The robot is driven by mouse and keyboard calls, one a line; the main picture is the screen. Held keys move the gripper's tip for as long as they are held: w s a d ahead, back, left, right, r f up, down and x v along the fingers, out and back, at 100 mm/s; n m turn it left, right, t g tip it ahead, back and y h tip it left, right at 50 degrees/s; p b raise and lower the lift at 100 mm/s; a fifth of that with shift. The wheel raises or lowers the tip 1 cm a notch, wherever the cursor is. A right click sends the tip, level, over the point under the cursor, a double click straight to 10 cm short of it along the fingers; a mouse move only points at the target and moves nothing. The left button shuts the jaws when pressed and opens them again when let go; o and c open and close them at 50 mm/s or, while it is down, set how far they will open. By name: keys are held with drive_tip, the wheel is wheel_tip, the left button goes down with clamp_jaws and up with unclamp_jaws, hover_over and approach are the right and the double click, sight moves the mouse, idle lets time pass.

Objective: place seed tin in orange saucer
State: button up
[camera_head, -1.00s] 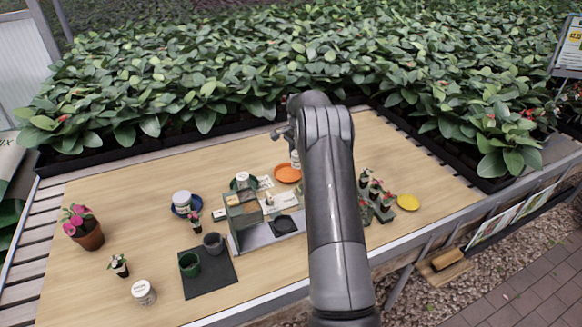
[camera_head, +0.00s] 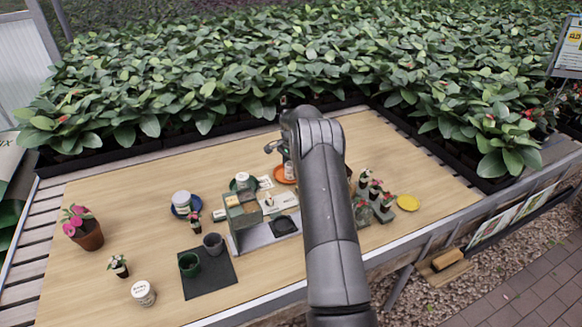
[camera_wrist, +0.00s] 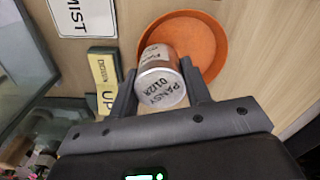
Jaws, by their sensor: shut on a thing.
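The seed tin (camera_wrist: 160,80) is a small silvery-white cylinder with "PANSY" lettering, seen in the wrist view. My gripper (camera_wrist: 160,88) is shut on it, one finger on each side. The orange saucer (camera_wrist: 208,38) lies just beyond the tin, and the tin overlaps its near part in this view. I cannot tell whether the tin touches the saucer.
A glass-sided case (camera_head: 243,212) stands left of the saucer. White tins sit on a blue saucer (camera_head: 174,212) and a green saucer (camera_head: 233,186). A "MIST" card (camera_wrist: 82,15) lies near the orange saucer.

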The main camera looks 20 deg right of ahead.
drive_tip(key=shift+f, duration=0.3)
drive_tip(key=o, duration=1)
drive_tip(key=shift+r, duration=0.1)
wheel_tip(320, 180, up, 13)
drive_tip(key=s+a+r+n+t, duration=0.1)
drive_tip(key=s+a+r+n, duration=0.1)
drive_tip(key=s+a+r, duration=0.35)
drive_tip(key=s+a+r+n, duration=0.2)
drive_tip(key=s+r, duration=0.1)
drive_tip(key=r, duration=0.6)
drive_tip(key=s+a+r+n+t, duration=0.1)
drive_tip(key=s+a+r+n, duration=0.1)
drive_tip(key=s+a+r, duration=0.3)
drive_tip(key=s+a+r+n+t, duration=0.1)
drive_tip(key=s+a+r, duration=0.1)
drive_tip(key=s, duration=0.6)
drive_tip(key=s+a+f+n, duration=0.1)
drive_tip(key=s+a+n, duration=0.1)
drive_tip(key=s, duration=0.6)
drive_tip(key=s+a+f+n+t, duration=0.1)
drive_tip(key=s+a+n, duration=0.2)
drive_tip(key=s, duration=0.6)
drive_tip(key=s+a+f+n+t, duration=0.1)
drive_tip(key=s+a+f+n, duration=0.1)
drive_tip(key=s, duration=0.7)
drive_tip(key=shift+s+a, duration=0.25)
drive_tip(key=shift+a, duration=0.05)
